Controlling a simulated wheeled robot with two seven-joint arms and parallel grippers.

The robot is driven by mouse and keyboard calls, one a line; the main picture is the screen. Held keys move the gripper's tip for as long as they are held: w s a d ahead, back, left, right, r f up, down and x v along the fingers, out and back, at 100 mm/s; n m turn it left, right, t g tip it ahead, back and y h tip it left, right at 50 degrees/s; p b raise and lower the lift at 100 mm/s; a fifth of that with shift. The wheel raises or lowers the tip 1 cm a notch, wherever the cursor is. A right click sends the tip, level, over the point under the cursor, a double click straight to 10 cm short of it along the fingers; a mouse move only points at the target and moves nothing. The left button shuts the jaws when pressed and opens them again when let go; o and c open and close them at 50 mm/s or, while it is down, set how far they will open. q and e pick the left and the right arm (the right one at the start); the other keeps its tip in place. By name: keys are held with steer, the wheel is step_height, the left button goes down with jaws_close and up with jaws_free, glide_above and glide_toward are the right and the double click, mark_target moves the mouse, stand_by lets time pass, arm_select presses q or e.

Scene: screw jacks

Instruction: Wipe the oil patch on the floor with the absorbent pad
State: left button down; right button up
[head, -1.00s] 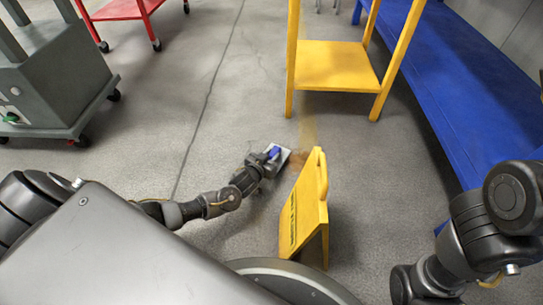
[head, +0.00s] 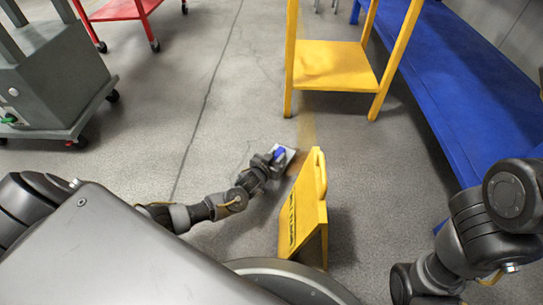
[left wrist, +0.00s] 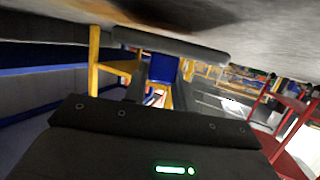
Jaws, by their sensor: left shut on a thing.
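My left gripper (head: 270,160) is shut on the blue grip of the absorbent pad (head: 288,154), a pale flat pad held low at the floor. In the left wrist view the pad (left wrist: 170,44) shows as a grey bar with its blue grip (left wrist: 164,68) below it. The oil patch (head: 295,167) is a brownish stain beside the pad, partly hidden by the pad and the yellow sign. A dark brown area (left wrist: 170,10) shows on the floor at the top of the left wrist view. My right gripper is out of view; only parts of that arm show.
A yellow wet-floor sign (head: 305,212) stands close right of my left gripper. A yellow stand (head: 335,65) is beyond the pad, a blue bench (head: 455,90) to the right. A grey wheeled machine (head: 50,75) and a red cart (head: 120,10) stand left. Floor between is clear.

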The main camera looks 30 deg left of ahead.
mark_target(287, 162)
arm_select(q)
steer(key=shift+w+d, duration=0.35)
steer(key=shift+d, duration=0.35)
steer(key=shift+d, duration=0.1)
steer(key=shift+w+d+f, duration=0.1)
steer(key=shift+w+d, duration=0.2)
steer(key=shift+d, duration=0.3)
steer(key=shift+w+d, duration=0.3)
steer(key=shift+d, duration=0.3)
steer(key=shift+w+d, duration=0.15)
steer(key=shift+d, duration=0.2)
steer(key=shift+d, duration=0.1)
